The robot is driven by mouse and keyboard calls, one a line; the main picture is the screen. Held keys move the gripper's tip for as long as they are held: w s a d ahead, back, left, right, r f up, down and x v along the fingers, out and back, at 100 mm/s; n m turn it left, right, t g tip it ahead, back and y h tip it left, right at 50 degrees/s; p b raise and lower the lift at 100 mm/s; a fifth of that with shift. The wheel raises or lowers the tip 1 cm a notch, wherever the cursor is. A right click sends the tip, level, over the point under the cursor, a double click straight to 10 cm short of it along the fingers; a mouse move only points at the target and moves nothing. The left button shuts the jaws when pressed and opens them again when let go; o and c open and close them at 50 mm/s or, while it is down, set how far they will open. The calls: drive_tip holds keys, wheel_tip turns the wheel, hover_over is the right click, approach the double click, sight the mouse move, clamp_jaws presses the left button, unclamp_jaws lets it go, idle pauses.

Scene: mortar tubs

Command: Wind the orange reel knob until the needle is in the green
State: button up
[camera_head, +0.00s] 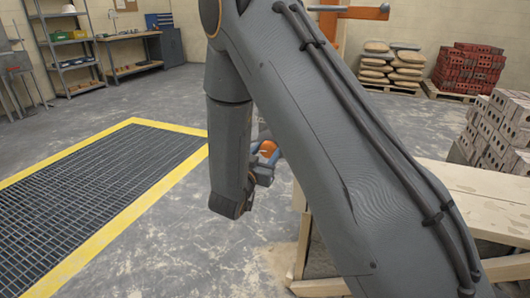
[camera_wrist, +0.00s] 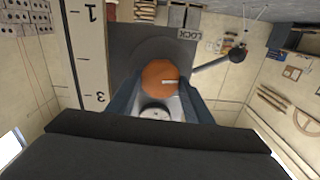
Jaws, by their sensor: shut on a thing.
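The orange reel knob (camera_wrist: 158,80) shows in the middle of the wrist view, with a small pale mark on its face. My gripper (camera_wrist: 160,95) is shut on the knob, one finger at each side. A round pale dial (camera_wrist: 155,112) sits just below the knob in that view, partly hidden by my gripper; its needle and any green zone are too small to tell. In the head view a bit of the orange knob (camera_head: 267,148) shows behind my arm, and most of the reel is hidden.
In the head view a wooden bench (camera_head: 480,185) with bricks is at right, and a yellow-edged floor grate (camera_head: 90,190) at left.

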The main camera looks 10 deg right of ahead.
drive_tip(key=shift+a, duration=0.1)
drive_tip(key=o, duration=1)
drive_tip(key=shift+o, duration=0.2)
drive_tip(key=v, duration=0.7)
drive_tip(key=shift+s+a, duration=0.2)
drive_tip(key=shift+s, duration=0.1)
